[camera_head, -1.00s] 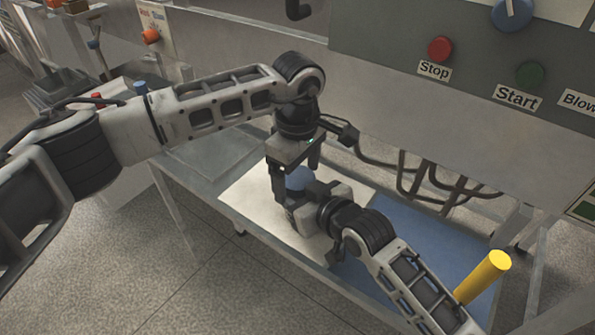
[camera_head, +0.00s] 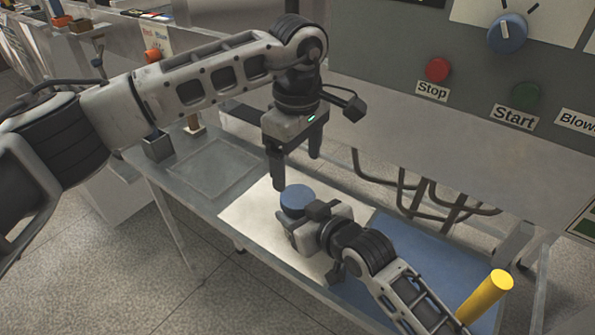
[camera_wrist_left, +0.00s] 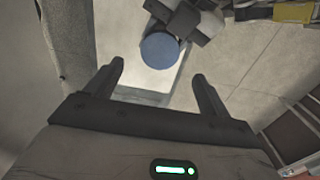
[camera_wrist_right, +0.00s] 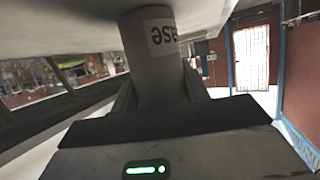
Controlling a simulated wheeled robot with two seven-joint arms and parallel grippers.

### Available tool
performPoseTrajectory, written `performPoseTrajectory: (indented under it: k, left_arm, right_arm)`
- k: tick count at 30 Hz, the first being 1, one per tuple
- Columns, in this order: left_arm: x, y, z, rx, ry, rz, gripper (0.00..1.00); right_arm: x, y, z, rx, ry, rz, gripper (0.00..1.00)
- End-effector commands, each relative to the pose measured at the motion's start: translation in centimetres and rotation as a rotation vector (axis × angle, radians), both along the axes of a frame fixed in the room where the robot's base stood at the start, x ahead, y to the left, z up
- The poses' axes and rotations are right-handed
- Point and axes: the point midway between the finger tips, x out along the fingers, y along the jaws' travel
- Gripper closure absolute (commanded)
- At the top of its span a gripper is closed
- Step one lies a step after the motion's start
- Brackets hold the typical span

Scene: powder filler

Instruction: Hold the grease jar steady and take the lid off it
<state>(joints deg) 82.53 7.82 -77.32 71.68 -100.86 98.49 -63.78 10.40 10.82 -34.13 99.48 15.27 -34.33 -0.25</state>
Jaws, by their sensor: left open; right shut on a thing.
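The grease jar is mostly hidden in the head view; its blue lid (camera_head: 297,199) shows there and in the left wrist view (camera_wrist_left: 159,50). In the right wrist view its grey body (camera_wrist_right: 156,65) with a partly readable label sits between my right fingers. My right gripper (camera_head: 300,229) is shut on the jar's body from the side. My left gripper (camera_head: 298,170) is open and empty, fingers pointing down above the lid and apart from it. The lid sits on top of the jar; its seam is hidden.
The jar is over a pale mat (camera_head: 256,220) on a metal table, with a blue mat (camera_head: 408,238) to the right. A yellow post (camera_head: 485,296) stands at the front right. The control panel with the Stop button (camera_head: 437,69) is behind.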

Motion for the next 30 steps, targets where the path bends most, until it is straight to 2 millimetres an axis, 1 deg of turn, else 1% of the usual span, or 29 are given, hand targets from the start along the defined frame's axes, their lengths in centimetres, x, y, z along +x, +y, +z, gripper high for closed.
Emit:
performPoseTrajectory:
  k: [5,9,15,19,27,28,29,30]
  left_arm:
    - [-0.1,0.0,-2.4,0.001,0.005,0.000,0.19]
    - [-0.1,0.0,-4.6,0.002,0.005,0.001,0.19]
    - [-0.1,0.0,-7.1,0.001,0.004,0.000,0.19]
    - [0.0,0.0,-7.8,0.001,0.002,0.000,0.19]
    - [0.0,0.0,-7.9,0.001,0.002,0.000,0.19]
    - [0.0,0.0,-7.9,0.001,0.002,0.000,0.25]
    - [0.0,0.0,-7.9,0.001,0.002,0.000,0.33]
    - [0.0,0.0,-7.9,0.001,0.002,0.000,0.44]
  right_arm:
    - [0.0,0.0,0.0,0.001,-0.001,0.000,1.00]
    - [0.0,0.0,0.0,0.001,-0.001,0.000,1.00]
    - [0.0,0.0,0.0,0.001,-0.001,0.000,1.00]
    - [0.0,0.0,0.0,0.001,-0.001,0.000,1.00]
    - [0.0,0.0,0.0,0.001,-0.001,0.000,1.00]
    - [0.0,0.0,0.0,0.001,-0.001,0.000,1.00]
    - [0.0,0.0,0.0,0.001,-0.001,0.000,1.00]
    - [0.0,0.0,0.0,0.001,-0.001,0.000,1.00]
